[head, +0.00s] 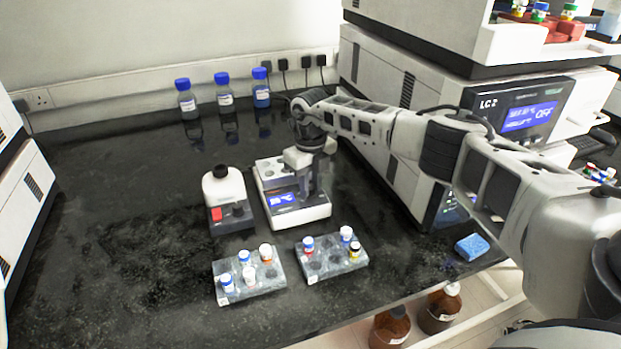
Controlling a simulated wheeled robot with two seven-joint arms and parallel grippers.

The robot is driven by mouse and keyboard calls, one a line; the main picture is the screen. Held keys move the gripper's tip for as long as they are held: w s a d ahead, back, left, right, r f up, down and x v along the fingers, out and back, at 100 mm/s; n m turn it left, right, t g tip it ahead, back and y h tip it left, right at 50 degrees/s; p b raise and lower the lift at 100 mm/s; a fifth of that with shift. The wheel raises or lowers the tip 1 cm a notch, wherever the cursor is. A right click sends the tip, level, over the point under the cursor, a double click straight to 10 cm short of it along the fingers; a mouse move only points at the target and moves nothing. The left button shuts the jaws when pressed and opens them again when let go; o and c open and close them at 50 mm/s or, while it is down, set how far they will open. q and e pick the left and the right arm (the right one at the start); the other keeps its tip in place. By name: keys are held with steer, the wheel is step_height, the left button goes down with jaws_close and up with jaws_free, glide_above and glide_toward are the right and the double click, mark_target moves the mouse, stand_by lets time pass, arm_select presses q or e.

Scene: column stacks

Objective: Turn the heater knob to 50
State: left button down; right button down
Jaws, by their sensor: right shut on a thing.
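The heater (322,212) is a white box with a lit blue display (284,199) on its front, near the middle of the bench. The digits are too small to read with certainty. My right gripper (313,196) reaches down over the heater from the right, pointing at the front panel just right of the display. It is shut on the heater knob, which its dark fingers hide almost entirely. The knob's angle cannot be seen. My left gripper is not in view.
Two grey vial racks (262,284) (330,262) sit in front. Blue-capped bottles (224,96) line the back. An LC instrument (430,110) stands right.

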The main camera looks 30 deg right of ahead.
steer(key=m+p, duration=0.1)
steer(key=m, duration=0.1)
steer(key=shift+r+m, duration=0.15)
steer(key=shift+m, duration=0.25)
steer(key=m+p, duration=0.2)
steer(key=m, duration=0.1)
steer(key=shift+m, duration=0.3)
steer(key=shift+m+p, duration=0.45)
steer(key=shift+m, duration=0.45)
steer(key=m+p, duration=0.1)
steer(key=m, duration=0.2)
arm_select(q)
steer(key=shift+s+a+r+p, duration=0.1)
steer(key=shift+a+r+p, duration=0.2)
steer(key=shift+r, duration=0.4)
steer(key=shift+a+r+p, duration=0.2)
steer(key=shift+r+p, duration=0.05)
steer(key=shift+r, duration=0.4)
arm_select(e)
steer(key=shift+m, duration=0.7)
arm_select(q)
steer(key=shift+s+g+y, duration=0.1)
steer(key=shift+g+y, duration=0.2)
arm_select(e)
steer(key=c, duration=1.2)
jaws_free()
steer(key=shift+c, duration=0.2)
